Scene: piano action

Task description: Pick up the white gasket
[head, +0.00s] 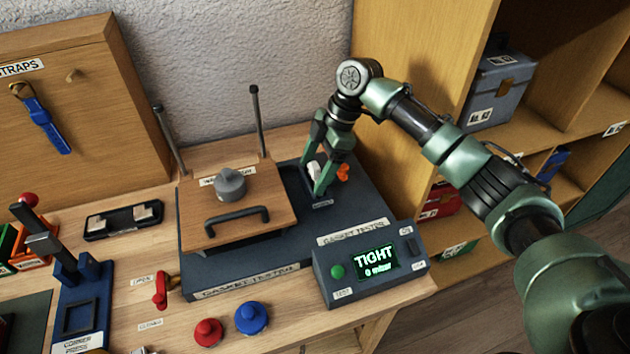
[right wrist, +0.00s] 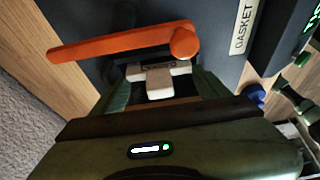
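A small white piece, seemingly the white gasket (head: 314,170), shows between the fingers of my right gripper (head: 313,180) at the right side of the dark gasket tester. In the right wrist view the white piece (right wrist: 158,78) looks T-shaped and lies between the two green fingers (right wrist: 162,88). The fingers stand apart, and I see no clear contact with it. An orange lever (right wrist: 125,43) lies just beyond it; in the head view (head: 343,172) it is partly hidden by a finger. My left gripper is not in view.
The gasket tester (head: 330,210) carries a wooden lid (head: 240,195) with a black handle. Its display box (head: 370,265) reads TIGHT, 0 mbar. A red knob (head: 208,332) and a blue knob (head: 252,318) are in front. A wooden shelf (head: 420,60) rises close behind the right arm.

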